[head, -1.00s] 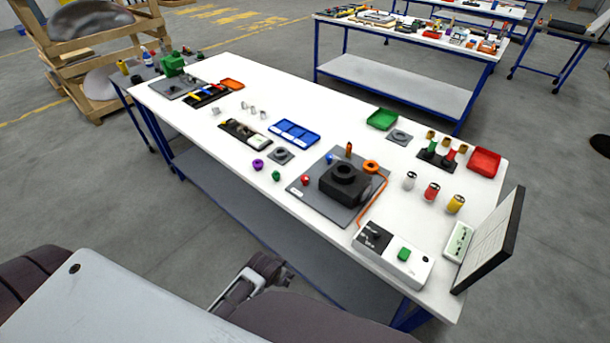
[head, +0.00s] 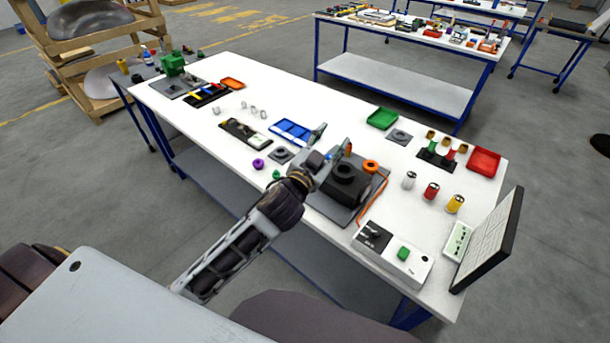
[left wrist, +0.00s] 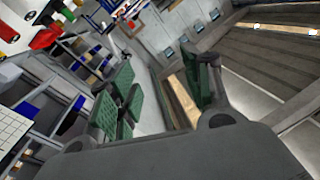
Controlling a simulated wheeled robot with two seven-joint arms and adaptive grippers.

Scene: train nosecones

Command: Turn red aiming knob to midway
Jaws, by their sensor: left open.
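The black aiming device (head: 348,181) with a ring on top stands on a grey plate (head: 368,207) at the front of the white table. The red knob at the plate's left side is hidden behind my left arm. An orange knob (head: 348,149) shows just behind the fingers. My right gripper is not in view.
A blue tray (head: 290,131) and purple ring (head: 258,164) lie to the left. Coloured cylinders (head: 431,191) and a monitor (head: 490,240) stand right.

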